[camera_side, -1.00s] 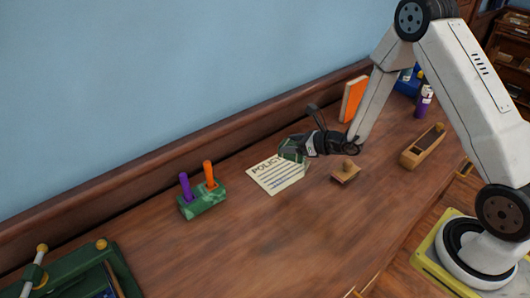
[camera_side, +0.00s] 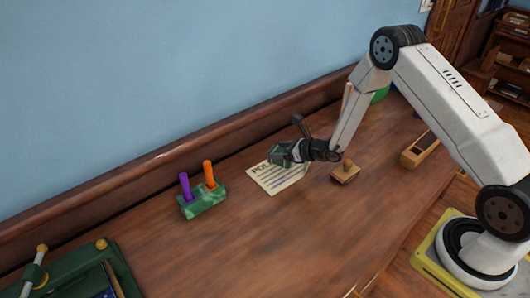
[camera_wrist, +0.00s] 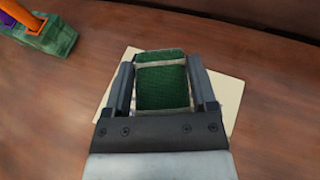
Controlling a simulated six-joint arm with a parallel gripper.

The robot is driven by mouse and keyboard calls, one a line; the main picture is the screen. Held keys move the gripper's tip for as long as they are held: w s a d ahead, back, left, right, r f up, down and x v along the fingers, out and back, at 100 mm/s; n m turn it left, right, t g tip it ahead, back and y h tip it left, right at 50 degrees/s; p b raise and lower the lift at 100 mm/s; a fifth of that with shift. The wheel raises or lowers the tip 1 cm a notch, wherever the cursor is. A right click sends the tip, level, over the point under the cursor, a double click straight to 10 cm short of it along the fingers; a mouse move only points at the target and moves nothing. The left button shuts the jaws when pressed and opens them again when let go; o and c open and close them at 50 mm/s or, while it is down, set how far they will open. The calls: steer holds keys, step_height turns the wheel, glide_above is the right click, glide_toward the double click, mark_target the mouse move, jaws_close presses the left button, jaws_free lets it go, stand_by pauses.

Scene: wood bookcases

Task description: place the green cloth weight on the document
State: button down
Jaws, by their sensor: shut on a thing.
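The green cloth weight (camera_wrist: 162,82) is between the two fingers of my gripper (camera_wrist: 163,88) in the wrist view, and the gripper is shut on it. In the side view the weight (camera_side: 280,154) is at the tip of my gripper (camera_side: 286,153), over the upper right part of the document. The document (camera_side: 272,179) is a cream sheet headed with dark lettering and ruled lines, lying on the desk. In the wrist view the document (camera_wrist: 232,92) shows around and beneath the weight. I cannot tell whether the weight touches the paper.
A green marbled holder (camera_side: 204,203) with a purple and an orange pen stands left of the document. A wooden stamp (camera_side: 345,172) sits close to the right, under my arm. A wooden box (camera_side: 419,150) is farther right. The desk front (camera_side: 270,245) is clear.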

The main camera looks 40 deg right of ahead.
steer(key=shift+f, duration=1.5)
steer(key=shift+f, duration=0.15)
jaws_free()
steer(key=v, duration=1.2)
